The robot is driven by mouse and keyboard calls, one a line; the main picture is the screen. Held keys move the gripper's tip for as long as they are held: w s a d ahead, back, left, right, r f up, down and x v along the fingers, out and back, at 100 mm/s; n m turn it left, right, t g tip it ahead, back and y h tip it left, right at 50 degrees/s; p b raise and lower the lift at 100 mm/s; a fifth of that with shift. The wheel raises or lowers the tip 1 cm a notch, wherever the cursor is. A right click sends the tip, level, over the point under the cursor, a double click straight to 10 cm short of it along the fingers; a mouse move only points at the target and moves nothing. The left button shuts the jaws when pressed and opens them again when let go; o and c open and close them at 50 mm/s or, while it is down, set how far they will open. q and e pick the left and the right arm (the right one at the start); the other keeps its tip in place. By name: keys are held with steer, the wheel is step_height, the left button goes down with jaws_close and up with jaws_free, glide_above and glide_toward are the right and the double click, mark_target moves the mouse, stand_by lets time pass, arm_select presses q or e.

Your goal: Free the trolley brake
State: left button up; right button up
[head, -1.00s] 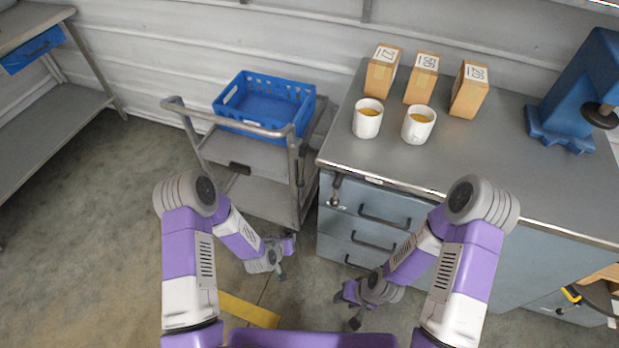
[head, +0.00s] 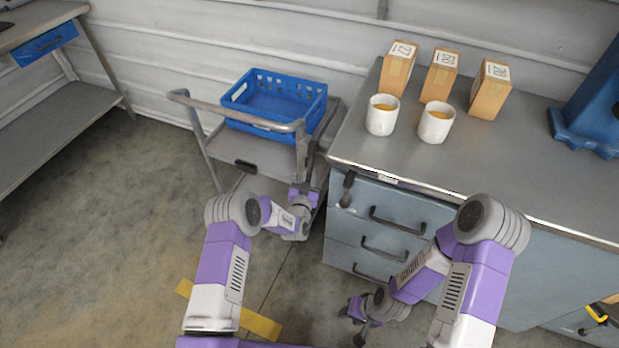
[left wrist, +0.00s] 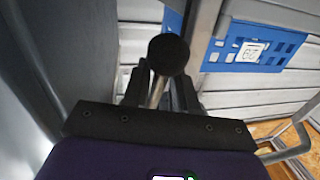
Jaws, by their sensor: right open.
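The trolley (head: 262,150) stands left of the bench with a blue crate on top. In the left wrist view a round black knob (left wrist: 168,54) on a thin metal stem shows at my left gripper (left wrist: 160,90). The stem runs down between its two fingers, which stand apart with some room around it. In the head view my left gripper (head: 303,182) is at the trolley's right end post, by the bench's corner; I cannot make out the knob there. My right gripper (head: 352,324) is open and empty, low in front of the bench drawers.
The blue crate (head: 266,123) sits on the trolley's top. The bench (head: 470,163) carries two white cups (head: 382,115), three cartons (head: 490,90) and a blue machine (head: 592,110). A dark-ended lever (head: 347,188) sticks out at its front. Floor at left is clear.

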arm_select(q)
steer(key=shift+w, duration=0.3)
jaws_close()
